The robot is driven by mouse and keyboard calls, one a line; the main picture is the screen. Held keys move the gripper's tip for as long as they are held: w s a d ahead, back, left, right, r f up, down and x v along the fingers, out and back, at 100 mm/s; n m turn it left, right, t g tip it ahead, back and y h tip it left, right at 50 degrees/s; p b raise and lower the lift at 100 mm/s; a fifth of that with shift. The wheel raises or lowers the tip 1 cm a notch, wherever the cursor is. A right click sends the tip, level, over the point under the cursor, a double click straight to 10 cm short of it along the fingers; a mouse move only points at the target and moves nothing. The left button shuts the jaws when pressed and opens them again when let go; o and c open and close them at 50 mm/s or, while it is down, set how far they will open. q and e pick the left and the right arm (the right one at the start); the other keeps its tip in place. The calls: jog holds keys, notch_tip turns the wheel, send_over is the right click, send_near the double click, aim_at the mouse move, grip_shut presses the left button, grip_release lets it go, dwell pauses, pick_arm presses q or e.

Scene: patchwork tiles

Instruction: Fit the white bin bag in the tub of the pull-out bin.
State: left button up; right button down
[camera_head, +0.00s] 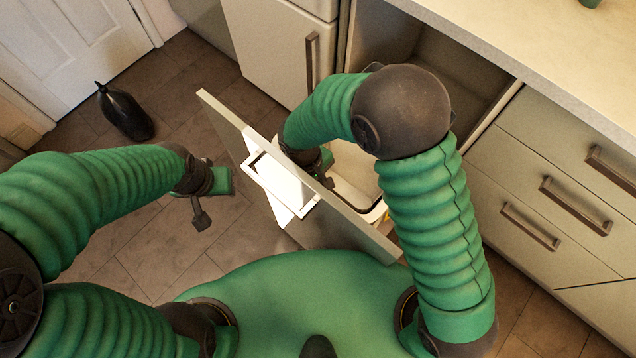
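The pull-out bin stands open from the cabinet, its pale front panel (340,225) slanting across the middle. Part of the white tub (352,194) with its rim shows behind the panel, largely covered by my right arm. The white bin bag (279,186), with a rectangular mouth and a pointed lower corner, is at the near side of the panel, outside the visible part of the tub. My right gripper (324,171) is over the panel and tub, close beside the bag; whether it grips the bag is hidden. My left gripper (212,198) is open and empty, left of the bag.
A closed cabinet door (283,45) is behind the bin, and drawers with handles (560,195) are at right under the worktop (560,50). Floor around my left gripper is clear.

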jog(key=shift+s+a+f, duration=0.1)
jog(key=shift+s+f, duration=0.05)
jog(key=shift+f, duration=0.35)
jog(key=c, duration=1.2)
grip_release()
